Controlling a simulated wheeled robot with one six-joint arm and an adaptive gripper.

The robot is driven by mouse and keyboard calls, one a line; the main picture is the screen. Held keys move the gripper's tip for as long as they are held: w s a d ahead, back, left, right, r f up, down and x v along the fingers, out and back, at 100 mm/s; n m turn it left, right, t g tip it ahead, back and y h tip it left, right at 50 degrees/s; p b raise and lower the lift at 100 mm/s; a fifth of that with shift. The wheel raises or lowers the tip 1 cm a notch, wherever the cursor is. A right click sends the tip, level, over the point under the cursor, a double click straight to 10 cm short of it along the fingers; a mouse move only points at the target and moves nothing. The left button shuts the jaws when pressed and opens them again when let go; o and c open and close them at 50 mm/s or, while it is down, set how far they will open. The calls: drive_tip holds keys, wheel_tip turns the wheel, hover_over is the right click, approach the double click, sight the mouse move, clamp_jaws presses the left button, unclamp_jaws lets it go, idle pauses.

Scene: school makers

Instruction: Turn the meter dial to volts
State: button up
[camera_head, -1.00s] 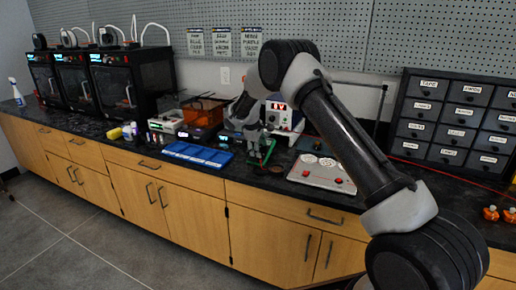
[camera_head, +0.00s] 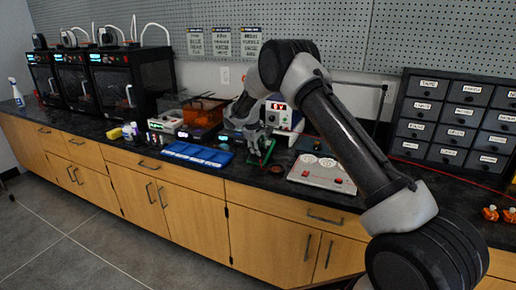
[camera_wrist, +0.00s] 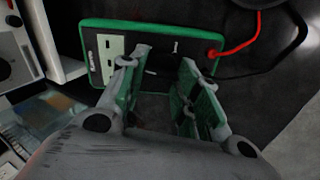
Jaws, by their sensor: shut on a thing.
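The meter (camera_wrist: 213,42) is a dark case with a green rim and a pale screen at its left, seen in the wrist view. A red and a black lead run from its right end. In the head view the green-edged meter (camera_head: 266,152) is on the dark counter. My gripper (camera_wrist: 160,85) has its two fingers over the meter face, one on each side of its middle, with a dark gap between them. It is shut on the dial, which the fingers and shadow mostly hide, so its pointer setting cannot be read. My gripper (camera_head: 258,143) also shows in the head view.
A blue tray (camera_head: 198,154) lies left of the meter. A pale panel with red parts (camera_head: 321,174) lies right. A power supply (camera_head: 281,116) with a lit red display stands behind. Black drawers (camera_head: 455,120) stand at the right, printers (camera_head: 130,85) at the left.

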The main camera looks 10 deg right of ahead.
drive_tip(key=m, duration=0.5)
drive_tip(key=shift+d+m, duration=0.15)
drive_tip(key=shift+m, duration=2.15)
drive_tip(key=o, duration=1)
drive_tip(key=shift+r, duration=0.15)
drive_tip(key=v, duration=1.1)
drive_tip(key=shift+s+r, duration=0.2)
drive_tip(key=shift+r, duration=0.15)
